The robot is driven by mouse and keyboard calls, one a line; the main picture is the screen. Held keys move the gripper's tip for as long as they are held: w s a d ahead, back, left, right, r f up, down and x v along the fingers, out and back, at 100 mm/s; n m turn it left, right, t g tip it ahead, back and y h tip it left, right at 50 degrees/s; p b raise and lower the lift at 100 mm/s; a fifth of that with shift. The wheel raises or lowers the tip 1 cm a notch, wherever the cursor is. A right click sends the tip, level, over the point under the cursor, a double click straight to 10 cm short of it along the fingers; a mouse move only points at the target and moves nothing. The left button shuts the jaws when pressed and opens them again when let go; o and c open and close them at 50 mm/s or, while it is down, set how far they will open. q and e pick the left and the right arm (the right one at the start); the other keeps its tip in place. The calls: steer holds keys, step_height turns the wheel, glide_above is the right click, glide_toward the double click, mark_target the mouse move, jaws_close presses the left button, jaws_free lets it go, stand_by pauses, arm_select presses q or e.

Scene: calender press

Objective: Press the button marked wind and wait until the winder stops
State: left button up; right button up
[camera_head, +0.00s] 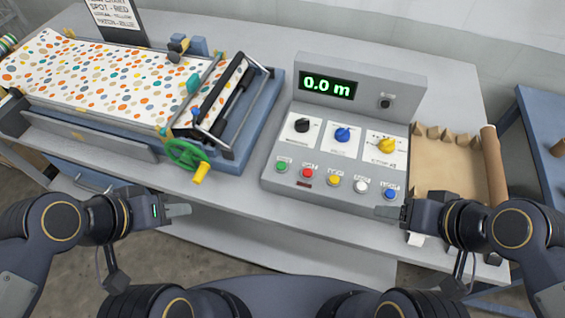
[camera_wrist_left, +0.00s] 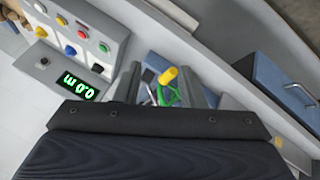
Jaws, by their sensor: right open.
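The grey control panel (camera_head: 345,130) stands on the bench with a green display (camera_head: 328,86) reading 0.0 m. Its front row has green (camera_head: 282,166), red (camera_head: 308,173), yellow (camera_head: 334,180), white (camera_head: 361,186) and blue (camera_head: 390,193) buttons; I cannot surely read which is marked wind. The press (camera_head: 215,100) with its patterned sheet (camera_head: 95,80) is at the left. My left gripper (camera_head: 182,210) is open and empty before the bench's front edge, below the green handwheel (camera_head: 187,155). My right gripper (camera_head: 382,211) is open, just in front of the blue button.
Three knobs, black (camera_head: 302,125), blue (camera_head: 342,134) and yellow (camera_head: 387,146), sit above the buttons. A brown paper roll (camera_head: 494,165) lies on the bench right of the panel. The handwheel's yellow handle (camera_head: 201,174) juts toward the front edge.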

arm_select(q)
jaws_close()
stand_by(1.7)
